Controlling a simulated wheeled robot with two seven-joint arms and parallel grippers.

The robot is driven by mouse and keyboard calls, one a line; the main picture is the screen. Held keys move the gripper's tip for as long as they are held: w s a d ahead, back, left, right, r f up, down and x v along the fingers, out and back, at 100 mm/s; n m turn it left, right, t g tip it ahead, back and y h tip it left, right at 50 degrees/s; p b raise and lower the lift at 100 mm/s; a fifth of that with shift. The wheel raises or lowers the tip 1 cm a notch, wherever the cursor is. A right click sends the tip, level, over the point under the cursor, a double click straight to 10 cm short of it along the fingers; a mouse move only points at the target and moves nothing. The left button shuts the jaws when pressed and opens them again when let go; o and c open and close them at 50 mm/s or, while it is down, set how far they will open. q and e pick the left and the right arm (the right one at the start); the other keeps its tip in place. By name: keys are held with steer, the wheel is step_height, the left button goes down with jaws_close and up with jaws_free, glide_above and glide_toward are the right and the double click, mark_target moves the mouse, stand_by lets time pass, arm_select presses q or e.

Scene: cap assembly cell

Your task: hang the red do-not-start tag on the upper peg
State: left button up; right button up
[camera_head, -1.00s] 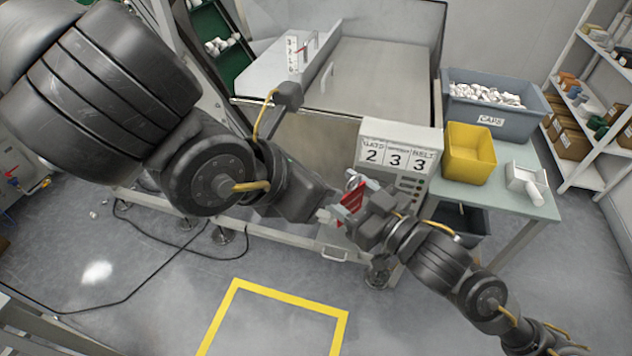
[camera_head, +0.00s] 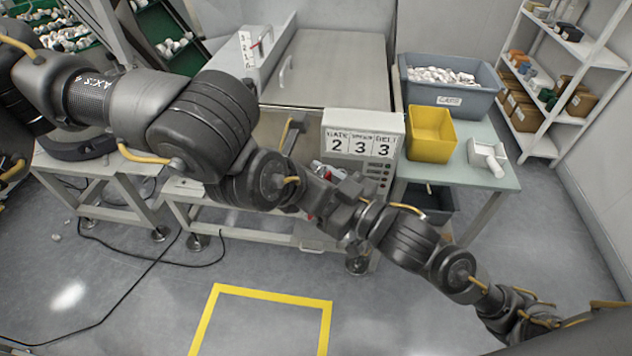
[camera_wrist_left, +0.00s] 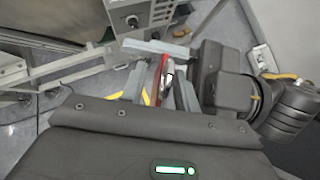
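The red tag (camera_wrist_left: 164,66) shows nearly edge-on in the left wrist view, with a silver piece beside it. In the head view only a sliver of its red (camera_head: 312,191) shows between my grippers. My left gripper (camera_wrist_left: 160,88) has its fingers apart, one on each side of the tag. It also shows in the head view (camera_head: 318,196), mostly hidden. My right gripper (camera_head: 338,204) meets it from the right and appears shut on the tag; its fingertips are partly hidden. I cannot make out the upper peg.
A counter box (camera_head: 364,122) reading 2 3 3 stands just behind the grippers. A yellow bin (camera_head: 430,133), a grey bin of caps (camera_head: 450,98) and a small white scoop (camera_head: 487,156) are on the right table. Open floor lies in front, with a yellow outline (camera_head: 270,293).

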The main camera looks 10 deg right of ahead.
arm_select(q)
jaws_close()
arm_select(e)
steer(key=o, duration=1)
